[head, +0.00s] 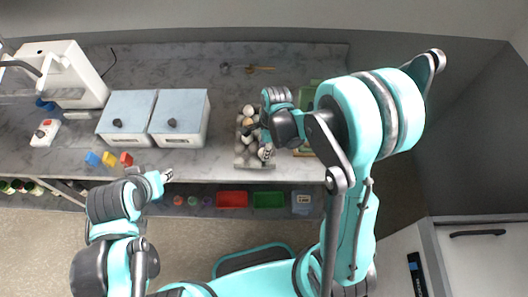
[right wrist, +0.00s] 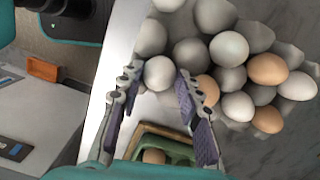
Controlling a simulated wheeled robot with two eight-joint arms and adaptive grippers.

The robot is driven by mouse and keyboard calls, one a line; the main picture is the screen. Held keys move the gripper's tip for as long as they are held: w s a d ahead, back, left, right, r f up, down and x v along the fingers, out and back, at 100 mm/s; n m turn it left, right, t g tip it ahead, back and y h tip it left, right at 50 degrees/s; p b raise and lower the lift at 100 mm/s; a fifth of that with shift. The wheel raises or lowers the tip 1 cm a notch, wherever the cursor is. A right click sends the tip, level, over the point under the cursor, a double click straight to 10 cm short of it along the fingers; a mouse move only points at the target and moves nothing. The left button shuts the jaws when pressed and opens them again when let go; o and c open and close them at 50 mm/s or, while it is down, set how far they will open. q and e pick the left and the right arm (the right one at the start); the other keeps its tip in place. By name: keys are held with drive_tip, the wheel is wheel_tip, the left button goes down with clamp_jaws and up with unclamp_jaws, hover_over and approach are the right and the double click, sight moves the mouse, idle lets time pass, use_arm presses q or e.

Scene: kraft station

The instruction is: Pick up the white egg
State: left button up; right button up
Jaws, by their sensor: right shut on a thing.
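A pile of white and brown eggs (right wrist: 230,48) fills the upper right of the right wrist view. In the head view, eggs (head: 248,110) sit in a light tray (head: 252,165) on the counter. My right gripper (right wrist: 158,80) has a white egg (right wrist: 159,72) between its fingertips, at the pile's near left edge. In the head view my right gripper (head: 265,142) is over the tray and partly hides it. My left gripper (head: 166,175) is at the counter's front edge, away from the eggs; its jaws are too small to judge.
A wood-rimmed green container (right wrist: 180,153) with a brown egg is below the gripper in the right wrist view. Two white boxes with blue lids (head: 178,110) stand left of the tray. Red (head: 232,199) and green bins (head: 268,199) are below the counter edge.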

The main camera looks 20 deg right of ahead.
drive_tip(key=shift+r, duration=0.15)
drive_tip(key=r, duration=0.1)
drive_tip(key=r+p, duration=0.1)
drive_tip(key=r, duration=0.2)
drive_tip(key=shift+s+d+r, duration=0.15)
drive_tip(key=shift+s+r, duration=0.1)
drive_tip(key=s+d+r+p, duration=0.2)
drive_tip(key=s+d+r, duration=0.4)
drive_tip(key=s, duration=0.2)
drive_tip(key=w+d+r, duration=0.2)
drive_tip(key=w+d, duration=0.4)
drive_tip(key=d, duration=0.3)
drive_tip(key=w+d+f+b, duration=0.5)
drive_tip(key=w+d, duration=0.2)
drive_tip(key=d, duration=0.2)
drive_tip(key=shift+w+f, duration=0.25)
drive_tip(key=shift+w, duration=0.1)
drive_tip(key=shift+c, duration=0.3)
drive_tip(key=shift+f+b, duration=1.05)
drive_tip(key=shift+f, duration=0.2)
